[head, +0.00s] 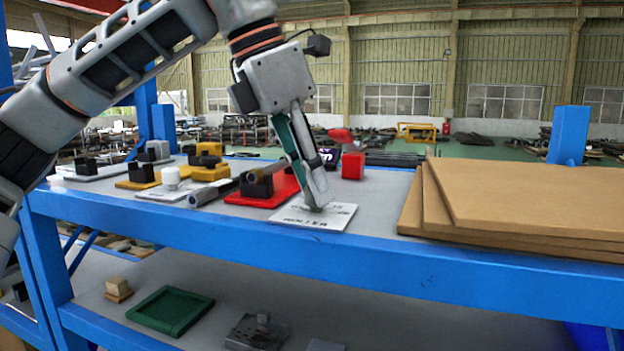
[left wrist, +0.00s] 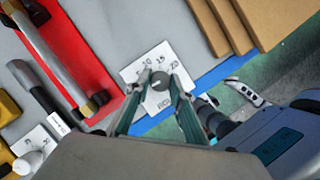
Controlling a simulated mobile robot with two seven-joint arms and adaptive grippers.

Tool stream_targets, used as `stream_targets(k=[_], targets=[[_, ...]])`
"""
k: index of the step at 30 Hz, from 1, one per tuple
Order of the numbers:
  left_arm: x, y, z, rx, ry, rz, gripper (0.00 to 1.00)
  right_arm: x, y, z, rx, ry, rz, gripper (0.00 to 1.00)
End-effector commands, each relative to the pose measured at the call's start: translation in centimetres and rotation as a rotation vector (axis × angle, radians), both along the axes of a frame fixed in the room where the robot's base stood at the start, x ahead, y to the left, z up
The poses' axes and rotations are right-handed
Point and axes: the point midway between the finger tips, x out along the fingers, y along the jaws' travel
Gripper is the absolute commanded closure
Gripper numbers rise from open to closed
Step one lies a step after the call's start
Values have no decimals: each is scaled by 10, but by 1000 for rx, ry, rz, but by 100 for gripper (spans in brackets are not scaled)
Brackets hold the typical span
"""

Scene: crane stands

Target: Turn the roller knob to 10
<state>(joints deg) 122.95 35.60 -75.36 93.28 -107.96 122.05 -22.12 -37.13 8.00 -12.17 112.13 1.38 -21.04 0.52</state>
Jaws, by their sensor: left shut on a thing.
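The roller knob (left wrist: 159,80) is a small grey knob on a white dial plate (head: 335,217) at the front edge of the blue-framed shelf. In the left wrist view the plate (left wrist: 152,62) carries the numbers 10, 15 and 20 around the knob. My left gripper (head: 317,207) points down at the plate, with its fingertips around the knob. In the left wrist view the gripper (left wrist: 159,86) has one finger on each side of the knob and is shut on it. The knob's exact pointer direction is too small to read. My right gripper is not seen.
A red plate (head: 270,190) with a black clamp and bar lies left of the dial. Stacked brown boards (head: 530,200) lie to its right. A red block (head: 353,165) stands behind. Yellow and white fixtures (head: 209,170) stand further left. The blue shelf edge (head: 250,245) runs in front.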

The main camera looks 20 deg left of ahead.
Motion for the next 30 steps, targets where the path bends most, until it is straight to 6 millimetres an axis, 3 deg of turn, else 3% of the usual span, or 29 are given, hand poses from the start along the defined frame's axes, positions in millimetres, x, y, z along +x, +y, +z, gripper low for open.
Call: stream_targets(k=[11, 19, 30], targets=[[1, 1, 2, -2, 5, -161, 100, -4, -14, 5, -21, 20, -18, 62], [3, 1, 0, -1, 3, -404, 100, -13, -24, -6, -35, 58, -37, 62], [5, 1, 0, 0, 2, -755, 100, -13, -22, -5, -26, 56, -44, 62]])
